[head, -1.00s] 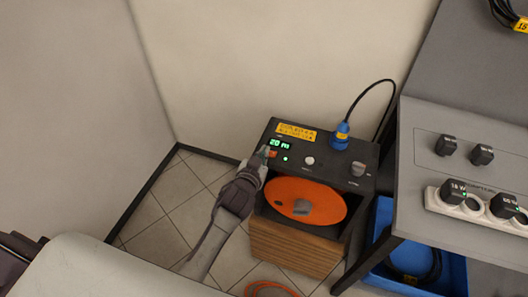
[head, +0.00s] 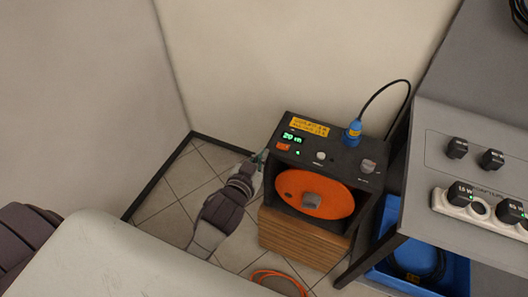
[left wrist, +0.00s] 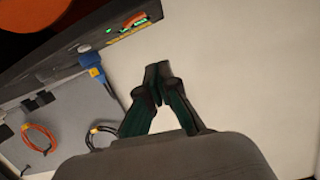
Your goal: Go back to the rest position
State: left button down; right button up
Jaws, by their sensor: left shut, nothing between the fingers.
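My left gripper (head: 260,158) is at the left edge of the black reel unit (head: 374,184) in the head view, a little apart from its front panel as far as I can tell. In the left wrist view its dark green fingers (left wrist: 158,88) are together with nothing between them, in front of a pale wall. The unit has a green display, an orange-red button (head: 282,146) and an orange reel (head: 314,194) in its front opening. My right gripper does not show in either view.
The unit stands on a wooden block (head: 300,238). A blue plug (head: 353,132) with a black cable is on its top. An orange cable (head: 278,276) lies on the floor. A grey bench (head: 430,215) with a white power strip stands right, over a blue crate (head: 455,275). Tiled floor at left is free.

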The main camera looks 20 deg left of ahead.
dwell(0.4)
pick_arm(q)
jog(key=s+f+m+g, duration=0.1)
jog(key=s+f+g, duration=0.4)
jog(key=f, duration=1)
jog(key=s+f+g, duration=0.2)
jog(key=s+f, duration=0.5)
jog(key=f, duration=0.9)
jog(key=s+a+f+g, duration=0.1)
jog(key=s+f+g, duration=0.1)
jog(key=s+f, duration=0.3)
jog(key=s+a+f+g, duration=0.2)
jog(key=s+f, duration=0.4)
jog(key=s, duration=0.8)
jog(key=s+a+f+g, duration=0.1)
jog(key=s+f+g, duration=0.2)
jog(key=s+f, duration=0.3)
jog(key=s, duration=0.4)
jog(key=shift+a, duration=0.3)
jog(key=shift+f, duration=0.1)
